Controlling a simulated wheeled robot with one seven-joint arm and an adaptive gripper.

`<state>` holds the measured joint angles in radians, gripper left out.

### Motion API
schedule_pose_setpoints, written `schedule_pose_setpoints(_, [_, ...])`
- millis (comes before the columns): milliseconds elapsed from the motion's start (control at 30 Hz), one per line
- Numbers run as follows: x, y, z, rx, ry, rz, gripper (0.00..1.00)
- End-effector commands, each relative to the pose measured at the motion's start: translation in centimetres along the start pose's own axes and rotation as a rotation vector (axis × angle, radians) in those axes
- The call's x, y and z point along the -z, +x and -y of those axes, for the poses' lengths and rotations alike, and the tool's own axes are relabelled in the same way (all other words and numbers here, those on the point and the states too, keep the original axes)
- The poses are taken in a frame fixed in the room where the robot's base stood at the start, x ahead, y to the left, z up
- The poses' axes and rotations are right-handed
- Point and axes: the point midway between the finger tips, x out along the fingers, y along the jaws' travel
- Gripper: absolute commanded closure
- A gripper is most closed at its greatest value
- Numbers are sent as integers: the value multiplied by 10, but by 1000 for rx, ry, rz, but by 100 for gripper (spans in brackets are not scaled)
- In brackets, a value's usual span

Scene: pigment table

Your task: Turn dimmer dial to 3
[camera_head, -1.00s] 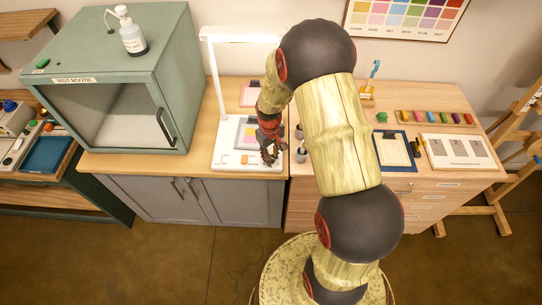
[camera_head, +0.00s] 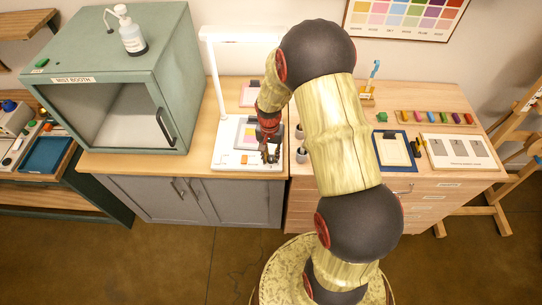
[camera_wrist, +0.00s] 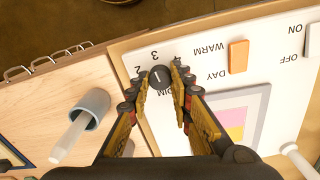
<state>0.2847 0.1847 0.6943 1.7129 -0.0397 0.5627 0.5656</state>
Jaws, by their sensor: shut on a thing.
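The dimmer dial (camera_wrist: 159,77) is a small dark round knob with a white line on the white lamp base (camera_wrist: 215,28). The figures 2 and 3 are printed beside it in the wrist view, and the white line points roughly toward the 3. DIM is printed on its other side. My gripper (camera_wrist: 156,82) has one finger on each side of the dial and is shut on it. In the head view my gripper (camera_head: 270,152) is at the front right of the lamp base; the dial is hidden there.
An orange WARM/DAY switch (camera_wrist: 238,56) and an ON/OFF switch share the base. A grey cup with a white stick (camera_wrist: 92,105) stands close beside it. The mist booth (camera_head: 120,85) stands at left, and the lamp post (camera_head: 215,80) rises behind.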

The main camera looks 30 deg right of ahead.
Motion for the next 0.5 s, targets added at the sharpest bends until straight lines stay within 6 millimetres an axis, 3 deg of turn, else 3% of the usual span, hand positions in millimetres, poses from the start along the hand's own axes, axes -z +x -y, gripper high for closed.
schedule_pose_setpoints(500, [0, 0, 0, 1, 144, 3, 100])
